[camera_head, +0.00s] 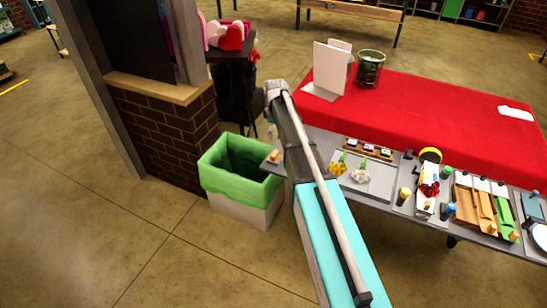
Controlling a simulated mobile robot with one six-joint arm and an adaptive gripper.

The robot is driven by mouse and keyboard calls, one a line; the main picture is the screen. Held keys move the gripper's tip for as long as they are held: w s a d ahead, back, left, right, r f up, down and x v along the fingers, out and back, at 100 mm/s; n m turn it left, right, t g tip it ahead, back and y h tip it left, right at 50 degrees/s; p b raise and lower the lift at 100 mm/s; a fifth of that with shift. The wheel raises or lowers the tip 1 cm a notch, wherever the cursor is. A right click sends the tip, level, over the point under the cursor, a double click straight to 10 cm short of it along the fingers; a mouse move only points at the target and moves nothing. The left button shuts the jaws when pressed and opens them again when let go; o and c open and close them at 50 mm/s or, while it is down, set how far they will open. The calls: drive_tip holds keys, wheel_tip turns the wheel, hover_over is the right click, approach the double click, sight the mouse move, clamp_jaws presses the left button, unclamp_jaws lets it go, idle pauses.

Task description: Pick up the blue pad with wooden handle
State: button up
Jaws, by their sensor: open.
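I cannot make out the blue pad with wooden handle for sure. A small wooden-coloured piece (275,157) lies at the left end of the grey worktable (385,193), close beside my arm; no blue shows clearly on it. A small item with a blue top (449,208) stands among the tools further right, but its shape is too small to tell. My arm reaches up from the bottom and crosses the left end of the table. My gripper cannot be made out; the far end of the arm hides it.
A bin with a green liner (213,180) stands on the floor left of the table. Yellow and white flowers (360,175) lie on the worktable. Behind it, a red-covered table (430,115) holds a white board (329,70) and a dark green bucket (370,68). A brick pillar (165,135) stands left.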

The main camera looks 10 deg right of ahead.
sight(274, 152)
idle(0.3)
wheel_tip(274, 152, down, 9)
drive_tip(key=b, duration=0.8)
drive_tip(key=shift+r+b, duration=0.15)
drive_tip(key=shift+b, duration=0.2)
idle(0.3)
drive_tip(key=shift+a+f+b, duration=0.1)
drive_tip(key=shift+f+b, duration=2.5)
drive_tip(key=c, duration=1)
drive_tip(key=shift+r, duration=0.25)
